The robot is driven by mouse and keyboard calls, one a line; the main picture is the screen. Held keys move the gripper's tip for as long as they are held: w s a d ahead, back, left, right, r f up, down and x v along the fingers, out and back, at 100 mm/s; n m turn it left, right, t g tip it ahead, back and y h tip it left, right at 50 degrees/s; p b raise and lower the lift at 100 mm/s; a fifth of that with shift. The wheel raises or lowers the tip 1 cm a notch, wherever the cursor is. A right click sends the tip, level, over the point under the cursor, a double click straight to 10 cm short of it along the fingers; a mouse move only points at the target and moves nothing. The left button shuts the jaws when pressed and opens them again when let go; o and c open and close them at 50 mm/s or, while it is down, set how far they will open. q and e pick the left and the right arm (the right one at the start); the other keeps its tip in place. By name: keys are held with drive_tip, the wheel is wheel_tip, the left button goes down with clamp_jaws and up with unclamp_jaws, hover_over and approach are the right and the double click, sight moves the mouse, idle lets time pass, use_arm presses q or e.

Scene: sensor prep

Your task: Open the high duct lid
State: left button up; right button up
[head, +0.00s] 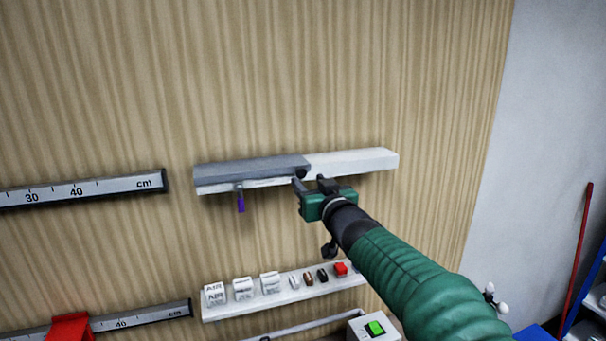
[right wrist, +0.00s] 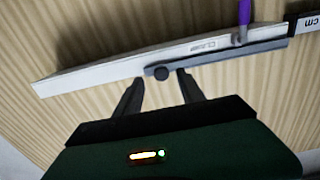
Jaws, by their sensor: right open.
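The high duct (head: 355,161) is a white bar fixed on the wood-grain wall. Its grey lid (head: 250,169) covers the left part in the head view and has a dark round knob (head: 300,174) at its right end. In the right wrist view the white duct (right wrist: 95,79), the grey lid (right wrist: 225,54) and the knob (right wrist: 161,73) also show. My right gripper (head: 309,181) is open at the knob; in the right wrist view its fingers (right wrist: 157,82) stand on either side of and just short of the knob. Whether they touch it I cannot tell. My left gripper is not in view.
A purple tag (head: 241,203) hangs under the duct's left part. Below is a white shelf (head: 220,311) with several small labelled blocks and a red piece. Ruled rails (head: 110,186) lie at left. A box with a green switch (head: 375,328) is at the bottom.

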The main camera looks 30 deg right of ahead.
sight(303, 175)
drive_tip(key=x, duration=0.3)
drive_tip(key=p+x, duration=0.1)
drive_tip(key=shift+w+a+r, duration=0.1)
drive_tip(key=shift+w+a, duration=0.1)
drive_tip(key=shift+w, duration=0.2)
drive_tip(key=shift+s+d+r, duration=0.1)
drive_tip(key=shift+s, duration=0.35)
drive_tip(key=shift+w+d, duration=0.1)
drive_tip(key=shift+w, duration=0.2)
drive_tip(key=c, duration=0.6)
clamp_jaws()
